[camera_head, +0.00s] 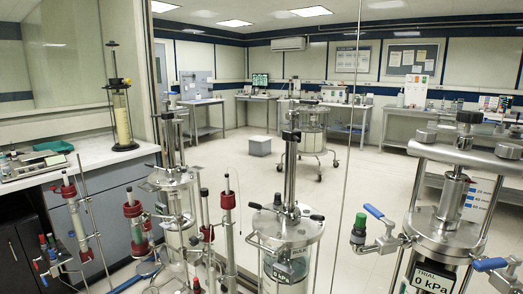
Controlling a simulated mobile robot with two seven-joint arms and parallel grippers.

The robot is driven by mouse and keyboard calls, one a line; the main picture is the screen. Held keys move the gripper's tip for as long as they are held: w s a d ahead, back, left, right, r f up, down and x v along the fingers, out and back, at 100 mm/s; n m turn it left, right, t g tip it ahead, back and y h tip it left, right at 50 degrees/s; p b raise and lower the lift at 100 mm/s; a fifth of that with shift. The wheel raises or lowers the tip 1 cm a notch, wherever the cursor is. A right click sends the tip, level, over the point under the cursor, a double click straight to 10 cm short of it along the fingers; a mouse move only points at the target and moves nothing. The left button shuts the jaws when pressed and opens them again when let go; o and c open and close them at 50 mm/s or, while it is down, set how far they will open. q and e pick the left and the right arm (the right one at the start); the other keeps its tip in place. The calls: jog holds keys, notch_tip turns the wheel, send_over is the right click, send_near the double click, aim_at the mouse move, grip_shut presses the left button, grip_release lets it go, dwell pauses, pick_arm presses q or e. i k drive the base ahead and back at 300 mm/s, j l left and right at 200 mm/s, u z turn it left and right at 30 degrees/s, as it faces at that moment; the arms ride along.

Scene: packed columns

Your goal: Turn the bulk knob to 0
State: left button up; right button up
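A steel column with the label "TRIAL 0 kPa" (430,277) stands at the right front. On its left side is a valve with a green knob (359,225) and a blue lever (373,211). A second blue lever (490,264) sits at its right. Neither of my grippers is in view.
Thin stands with red fittings (133,208) and another steel column (174,190) crowd the left front. A bench (95,152) at left holds a packed glass column (122,115). A wheeled vessel (312,130) stands behind. The floor (235,170) beyond is mostly free.

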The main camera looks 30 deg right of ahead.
aim_at(291, 136)
jog(key=z, duration=0.3)
jog(key=i+j+z, duration=0.1)
jog(key=z, duration=0.25)
jog(key=i+j+z, duration=0.1)
jog(key=z, duration=0.25)
jog(key=i+j+z, duration=0.1)
jog(key=j+z, duration=0.2)
jog(key=i+j+z, duration=0.2)
jog(key=j, duration=0.2)
jog(key=j+z, duration=0.15)
jog(key=j, duration=0.25)
